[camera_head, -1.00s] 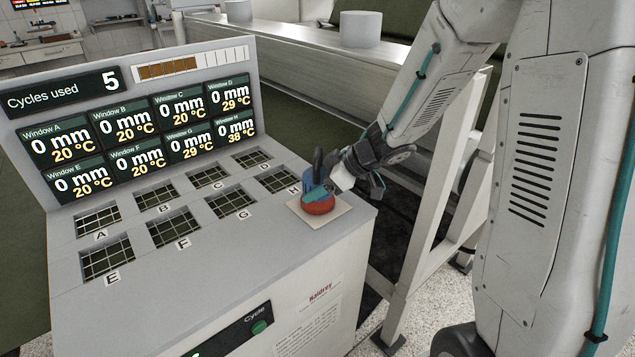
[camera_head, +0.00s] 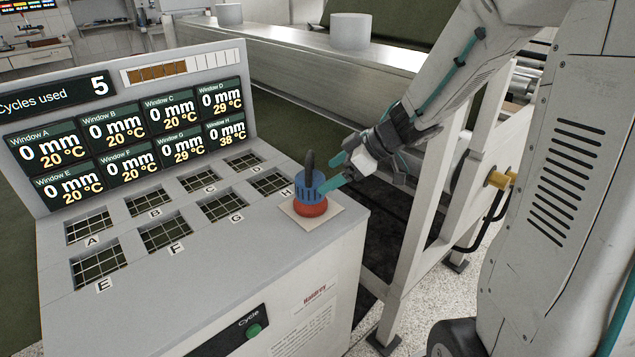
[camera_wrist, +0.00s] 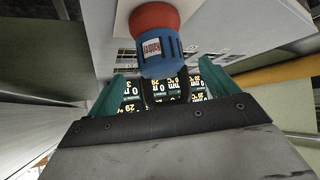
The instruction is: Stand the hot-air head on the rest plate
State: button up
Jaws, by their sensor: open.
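The hot-air head (camera_head: 308,187) has a blue ribbed body, a red lower end and a dark part on top. It stands upright, red end down, on the pale square rest plate (camera_head: 333,217) at the machine's right corner. My gripper (camera_head: 332,172) is open, to the right of the head, with its teal fingers pointing at it and nothing held. In the wrist view the head (camera_wrist: 157,48) appears upside down, beyond and between the two spread fingertips (camera_wrist: 164,84). Contact between the near finger and the head cannot be told. Part of the rest plate (camera_wrist: 122,20) shows there too.
The machine top (camera_head: 245,250) has several gridded windows lettered A to H; window H (camera_head: 271,182) is close to the head's left. A display panel (camera_head: 130,120) stands behind, showing 5 cycles used. A green Cycle button (camera_head: 254,331) is on the front. A white frame (camera_head: 425,225) stands right.

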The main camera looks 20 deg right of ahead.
jog(key=w+d+r+m+t+h, duration=0.2)
jog(key=d+r+m+t+h, duration=0.35)
jog(key=r, duration=0.65)
jog(key=s+d+r+m+h, duration=0.3)
jog(key=s+d+h, duration=0.2)
jog(key=h, duration=0.1)
jog(key=s+a+f+g+y, duration=0.1)
jog(key=s+a+f+g, duration=0.1)
jog(key=s, duration=0.6)
jog(key=s+a+f+m+g+y, duration=0.1)
jog(key=s+a+f+g, duration=0.1)
jog(key=s+a+g, duration=0.2)
jog(key=s+a+f+m+g+y, duration=0.1)
jog(key=s+a+g, duration=0.3)
jog(key=s, duration=0.7)
jog(key=shift+s+a+f+y, duration=0.45)
jog(key=shift+a+y, duration=0.1)
jog(key=shift+a, duration=0.4)
jog(key=shift+w, duration=0.1)
